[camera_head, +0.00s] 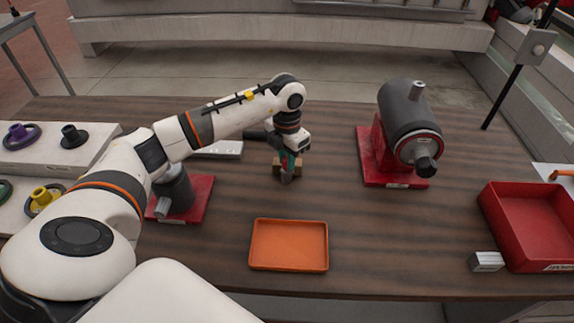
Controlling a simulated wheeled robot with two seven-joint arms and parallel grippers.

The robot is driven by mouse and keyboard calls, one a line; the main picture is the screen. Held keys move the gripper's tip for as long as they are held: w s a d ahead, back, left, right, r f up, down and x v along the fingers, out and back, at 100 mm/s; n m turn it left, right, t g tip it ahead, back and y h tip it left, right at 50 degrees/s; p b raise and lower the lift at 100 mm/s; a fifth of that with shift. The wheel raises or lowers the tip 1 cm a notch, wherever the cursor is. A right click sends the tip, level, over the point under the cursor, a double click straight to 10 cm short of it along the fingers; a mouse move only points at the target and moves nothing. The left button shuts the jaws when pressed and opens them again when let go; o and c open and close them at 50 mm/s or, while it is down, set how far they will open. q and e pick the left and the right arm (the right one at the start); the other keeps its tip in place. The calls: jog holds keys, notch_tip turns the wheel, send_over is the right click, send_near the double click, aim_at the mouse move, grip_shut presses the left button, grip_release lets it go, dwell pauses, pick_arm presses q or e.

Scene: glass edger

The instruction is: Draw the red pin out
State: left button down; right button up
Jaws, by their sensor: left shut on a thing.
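My left gripper (287,178) points down over the middle of the table. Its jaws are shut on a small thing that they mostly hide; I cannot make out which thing. A small tan block (298,166) shows at or just behind the fingers. I cannot clearly pick out the red pin in this view. It may be hidden by the gripper. My right gripper is not in view.
A dark grey machine on a red base (370,178) stands right of the gripper. Another grey unit on a red base (203,187) is partly behind my left arm. An orange tray (289,268) lies in front. A red bin (500,215) and small grey block (487,262) are right.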

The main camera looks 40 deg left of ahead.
pick_arm(q)
jog(key=shift+r, duration=0.3)
jog(key=shift+r+p, duration=0.5)
jog(key=shift+r, duration=0.05)
jog(key=shift+r+p, duration=1.3)
jog(key=shift+r, duration=0.75)
jog(key=shift+r, duration=0.15)
notch_tip(320, 180, up, 4)
jog(key=shift+f+p, duration=0.1)
jog(key=shift+p, duration=1.15)
